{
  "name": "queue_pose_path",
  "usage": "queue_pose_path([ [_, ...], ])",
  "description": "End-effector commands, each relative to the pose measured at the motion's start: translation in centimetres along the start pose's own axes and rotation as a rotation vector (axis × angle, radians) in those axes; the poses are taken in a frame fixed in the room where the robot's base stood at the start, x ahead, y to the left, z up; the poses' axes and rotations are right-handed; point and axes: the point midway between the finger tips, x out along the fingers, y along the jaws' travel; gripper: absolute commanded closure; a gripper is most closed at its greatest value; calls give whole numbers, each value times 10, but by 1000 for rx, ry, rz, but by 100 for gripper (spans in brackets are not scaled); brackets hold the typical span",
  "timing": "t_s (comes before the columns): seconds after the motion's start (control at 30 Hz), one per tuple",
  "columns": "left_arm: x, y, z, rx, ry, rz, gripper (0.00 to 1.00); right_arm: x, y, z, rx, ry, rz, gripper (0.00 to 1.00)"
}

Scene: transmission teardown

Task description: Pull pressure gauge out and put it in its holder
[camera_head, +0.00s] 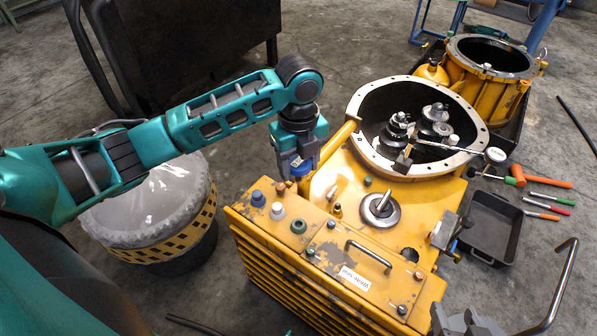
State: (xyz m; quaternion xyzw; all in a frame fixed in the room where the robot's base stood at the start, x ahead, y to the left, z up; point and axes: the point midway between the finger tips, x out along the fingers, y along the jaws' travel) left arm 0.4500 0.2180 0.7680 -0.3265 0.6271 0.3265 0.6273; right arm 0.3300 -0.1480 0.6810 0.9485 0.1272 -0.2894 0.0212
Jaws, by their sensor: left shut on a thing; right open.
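My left gripper (300,168) points down at the back left edge of the yellow transmission housing (335,215). It is shut on a small part that its own fingers and wrist mostly hide. I cannot make out a gauge face there, so I cannot confirm that this part is the pressure gauge, or whether it is still seated in the housing. A small round white-faced dial (495,155) shows right of the open bell housing (480,135). I cannot tell which thing is the gauge's holder.
Gears (398,128) stand inside the bell housing. Blue, white and green caps (278,211) and a bar handle (368,256) rise from the housing top. A black tray (490,225), an orange-handled hammer (545,182) and several screwdrivers lie at right. A covered drum (150,205) stands at left.

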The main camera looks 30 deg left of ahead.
Motion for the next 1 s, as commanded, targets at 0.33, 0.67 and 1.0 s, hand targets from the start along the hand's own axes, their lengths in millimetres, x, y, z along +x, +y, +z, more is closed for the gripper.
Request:
queue_pose_path([
  [0.33, -30, 0, 0, 0, 0, 0, 83, -13, 4, -18, -6, 10, 11, 45],
  [0.67, -50, 0, 0, 0, 0, 0, 83, -26, 14, -17, -12, -11, 40, 45],
  [1.0, -62, 0, 0, 0, 0, 0, 83, -34, 22, -18, -22, -12, 60, 45],
])
